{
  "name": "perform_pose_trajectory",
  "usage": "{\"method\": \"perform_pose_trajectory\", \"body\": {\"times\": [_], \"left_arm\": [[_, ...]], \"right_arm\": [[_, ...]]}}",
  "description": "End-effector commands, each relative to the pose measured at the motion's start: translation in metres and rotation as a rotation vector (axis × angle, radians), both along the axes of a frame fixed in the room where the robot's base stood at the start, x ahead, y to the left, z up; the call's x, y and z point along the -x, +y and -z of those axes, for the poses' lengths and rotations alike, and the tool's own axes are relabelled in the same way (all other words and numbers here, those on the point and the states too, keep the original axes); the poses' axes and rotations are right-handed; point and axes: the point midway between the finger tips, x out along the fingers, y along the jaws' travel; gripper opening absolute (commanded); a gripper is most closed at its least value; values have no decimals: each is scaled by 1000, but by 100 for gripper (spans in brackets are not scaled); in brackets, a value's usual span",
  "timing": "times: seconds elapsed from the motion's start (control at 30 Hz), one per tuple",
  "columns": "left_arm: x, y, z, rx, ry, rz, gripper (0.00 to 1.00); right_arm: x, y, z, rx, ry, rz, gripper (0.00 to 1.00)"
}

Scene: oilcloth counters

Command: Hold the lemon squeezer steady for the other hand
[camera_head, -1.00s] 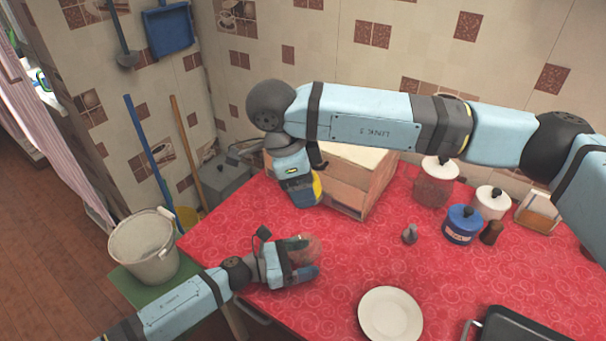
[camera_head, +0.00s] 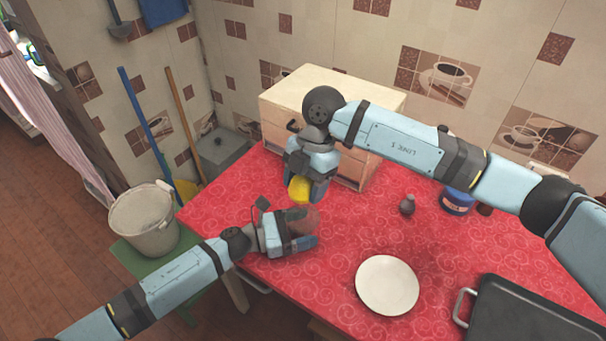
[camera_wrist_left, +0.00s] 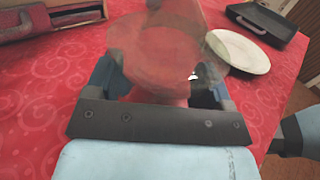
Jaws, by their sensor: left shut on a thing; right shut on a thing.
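The lemon squeezer (camera_head: 304,215) looks like clear glass with the red cloth showing through it. It stands near the counter's left edge. My left gripper (camera_head: 300,238) is shut on it from the left, and its fingers hide part of it. In the left wrist view the squeezer (camera_wrist_left: 158,50) fills the space between the fingers and looks see-through and reddish. My right gripper (camera_head: 308,188) points down just above and behind the squeezer, shut on a yellow lemon (camera_head: 299,189). I cannot tell whether the lemon touches the squeezer.
A white plate (camera_head: 387,285) lies to the right, with a black pan (camera_head: 530,320) beyond it. A wooden box (camera_head: 350,105) stands behind my right gripper. A small grey shaker (camera_head: 407,205) and a blue jar (camera_head: 456,201) stand further right. Cloth between squeezer and plate is clear.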

Motion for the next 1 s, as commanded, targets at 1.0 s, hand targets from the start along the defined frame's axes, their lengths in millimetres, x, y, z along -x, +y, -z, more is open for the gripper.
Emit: {"method": "perform_pose_trajectory", "body": {"times": [1.0], "left_arm": [[0, 0, 0, 0, 0, 0, 44]], "right_arm": [[0, -1, 27, 0, 2, 163, 22]]}}
